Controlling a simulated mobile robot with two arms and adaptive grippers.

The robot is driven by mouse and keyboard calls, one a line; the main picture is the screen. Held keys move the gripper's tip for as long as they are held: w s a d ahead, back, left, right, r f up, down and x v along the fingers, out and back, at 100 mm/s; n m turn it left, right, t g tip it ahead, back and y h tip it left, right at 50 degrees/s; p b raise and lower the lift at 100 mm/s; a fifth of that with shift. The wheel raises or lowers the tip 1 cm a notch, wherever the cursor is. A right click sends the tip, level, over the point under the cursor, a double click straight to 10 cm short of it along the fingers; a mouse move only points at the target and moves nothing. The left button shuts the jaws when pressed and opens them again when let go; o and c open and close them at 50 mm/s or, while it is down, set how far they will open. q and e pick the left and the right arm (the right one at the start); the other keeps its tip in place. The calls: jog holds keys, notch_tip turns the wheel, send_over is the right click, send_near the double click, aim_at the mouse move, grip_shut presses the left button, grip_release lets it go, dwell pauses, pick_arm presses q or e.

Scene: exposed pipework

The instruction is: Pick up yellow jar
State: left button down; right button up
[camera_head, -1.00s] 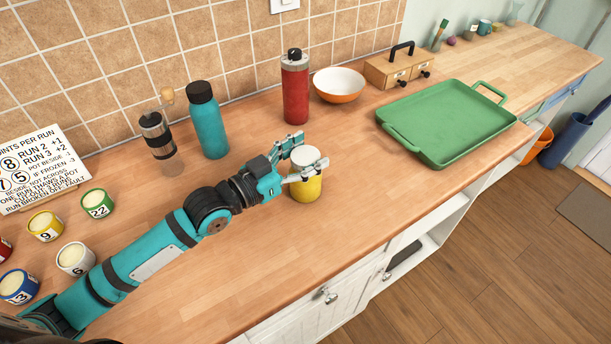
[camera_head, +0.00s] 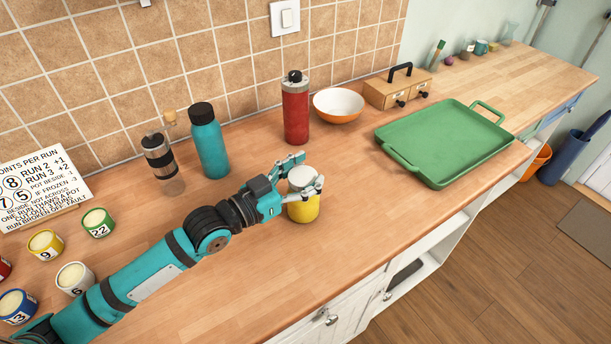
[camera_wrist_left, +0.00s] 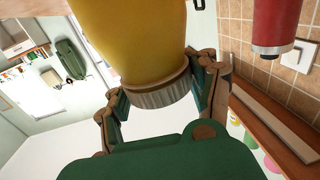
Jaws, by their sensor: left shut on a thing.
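The yellow jar (camera_head: 304,210) has a pale lid and stands upright on the wooden counter, near the middle of the head view. My left gripper (camera_head: 306,173) comes in from the left and is shut around the top of the jar, at its lid. The fingers hide part of the lid. In the left wrist view the jar (camera_wrist_left: 130,40) fills the top middle, and its ribbed lid (camera_wrist_left: 162,94) sits between the two fingers. No gap shows under the jar. My right gripper is not in view.
A red bottle (camera_head: 296,112), a teal bottle (camera_head: 209,145) and a grinder (camera_head: 161,165) stand behind my arm. An orange bowl (camera_head: 338,106) and a green tray (camera_head: 445,143) lie to the right. Several numbered pots (camera_head: 97,223) stand at the left. The counter right of the jar is clear.

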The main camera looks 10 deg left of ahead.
pick_arm(q)
jog(key=shift+r+p, duration=0.35)
jog(key=shift+r, duration=0.3)
notch_tip(320, 180, up, 2)
jog(key=shift+r+p, duration=0.1)
jog(key=shift+p, duration=1.05)
jog(key=s+p, duration=0.1)
jog(key=s+d+p, duration=0.1)
jog(key=shift+s+d+r, duration=0.2)
jog(key=shift+s, duration=0.15)
jog(key=s+d+p, duration=0.6)
jog(key=s, duration=0.5)
jog(key=shift+s+r, duration=0.2)
jog(key=shift+r, duration=0.15)
